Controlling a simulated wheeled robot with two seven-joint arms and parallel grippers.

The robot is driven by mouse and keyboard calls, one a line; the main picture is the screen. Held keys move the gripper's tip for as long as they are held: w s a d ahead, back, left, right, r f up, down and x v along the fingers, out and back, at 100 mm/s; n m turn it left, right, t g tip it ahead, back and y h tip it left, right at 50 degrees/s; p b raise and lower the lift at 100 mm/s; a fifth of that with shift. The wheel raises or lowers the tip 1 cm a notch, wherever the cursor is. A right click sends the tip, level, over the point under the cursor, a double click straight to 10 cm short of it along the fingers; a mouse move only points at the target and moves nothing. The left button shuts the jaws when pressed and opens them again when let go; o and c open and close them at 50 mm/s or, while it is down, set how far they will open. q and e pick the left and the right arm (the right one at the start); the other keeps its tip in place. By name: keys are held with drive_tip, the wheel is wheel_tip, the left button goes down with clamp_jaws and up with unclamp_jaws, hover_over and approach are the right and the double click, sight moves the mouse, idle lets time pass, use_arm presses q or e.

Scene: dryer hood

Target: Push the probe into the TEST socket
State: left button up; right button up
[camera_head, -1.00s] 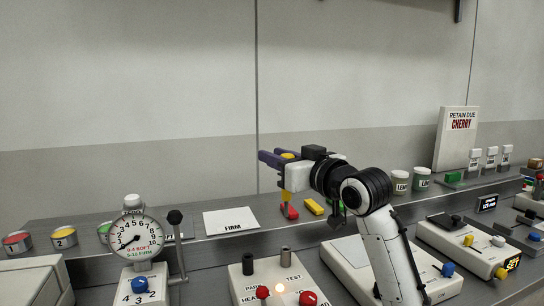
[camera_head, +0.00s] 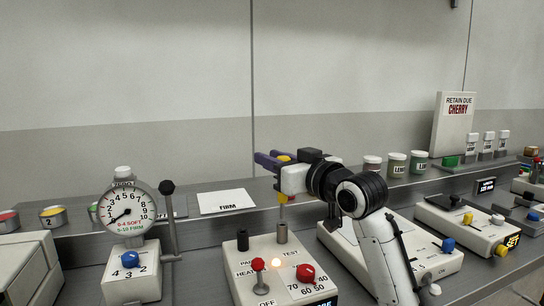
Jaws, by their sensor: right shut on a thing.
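My right gripper (camera_head: 273,160) is in the middle of the view, its purple fingers shut on the probe. The probe's yellow part (camera_head: 283,198) shows below the gripper, and a thin shaft points down from it. The grey TEST socket (camera_head: 282,234) stands upright on the white control box (camera_head: 250,277), right under the probe. The shaft's lower end lines up with the socket's mouth; I cannot tell whether it is inside or just above. My left gripper is not in view.
A dark post (camera_head: 242,240) stands left of the socket. Red knobs (camera_head: 305,272) and a lit lamp sit in front. A dial gauge (camera_head: 126,210) with a lever (camera_head: 169,215) is left. Jars (camera_head: 397,164) and a CHERRY sign (camera_head: 453,123) stand on the back shelf.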

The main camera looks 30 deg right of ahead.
idle(0.6)
drive_tip(key=shift+p, duration=1)
idle(0.9)
drive_tip(key=shift+f+b, duration=1.5)
drive_tip(key=shift+f, duration=1.2)
drive_tip(key=o, duration=1.1)
drive_tip(key=shift+o, duration=0.2)
drive_tip(key=s, duration=1)
drive_tip(key=shift+s+b, duration=0.2)
drive_tip(key=shift+b, duration=0.1)
